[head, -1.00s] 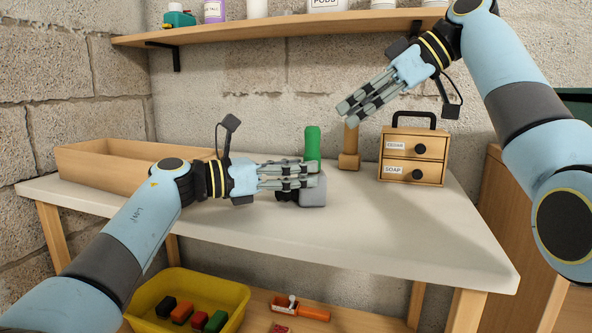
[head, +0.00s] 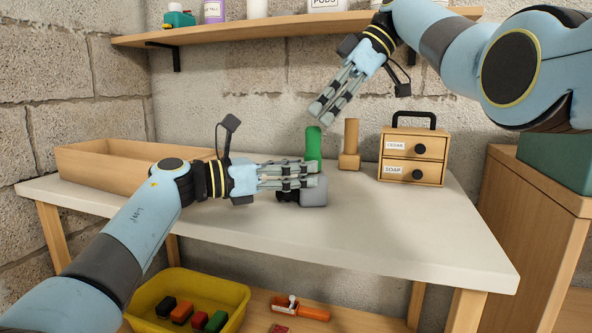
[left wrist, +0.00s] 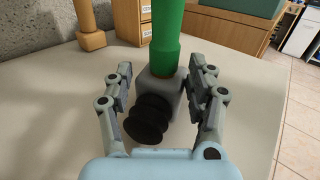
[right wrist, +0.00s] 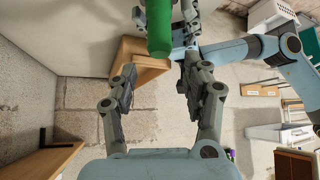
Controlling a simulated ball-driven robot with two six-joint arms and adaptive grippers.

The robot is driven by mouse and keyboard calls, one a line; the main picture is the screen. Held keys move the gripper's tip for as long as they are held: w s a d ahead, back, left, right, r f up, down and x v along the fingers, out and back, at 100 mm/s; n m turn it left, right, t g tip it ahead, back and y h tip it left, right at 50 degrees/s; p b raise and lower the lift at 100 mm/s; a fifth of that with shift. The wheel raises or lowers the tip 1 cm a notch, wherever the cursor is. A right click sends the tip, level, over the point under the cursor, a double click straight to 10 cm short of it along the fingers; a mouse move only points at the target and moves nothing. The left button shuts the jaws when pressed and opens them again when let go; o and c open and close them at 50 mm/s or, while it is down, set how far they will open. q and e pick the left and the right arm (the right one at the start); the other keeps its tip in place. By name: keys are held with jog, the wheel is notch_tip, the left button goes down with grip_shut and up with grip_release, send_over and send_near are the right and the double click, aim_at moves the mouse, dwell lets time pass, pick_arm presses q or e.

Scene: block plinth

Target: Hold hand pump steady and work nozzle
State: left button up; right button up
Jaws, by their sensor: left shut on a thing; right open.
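The pump has a grey block body (head: 314,193), an upright green cylinder (head: 313,146) and a black ribbed round part (left wrist: 148,118) on its near side. It stands on the pale worktop (head: 400,235). My left gripper (head: 312,178) is shut on the grey body, with a finger on each side of it in the left wrist view (left wrist: 165,92). Its fingers hide part of the body in the head view. My right gripper (head: 322,115) is open and empty, just above the green top. The right wrist view shows the green cylinder (right wrist: 158,30) ahead, beyond the fingertips.
A wooden peg on a block (head: 349,148) and a small drawer box (head: 413,155) stand right of the pump. A wooden tray (head: 120,165) lies at the back left. A shelf (head: 290,30) hangs above. The front right worktop is clear.

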jog(key=shift+f, duration=2)
jog(key=shift+c, duration=0.3)
grip_shut()
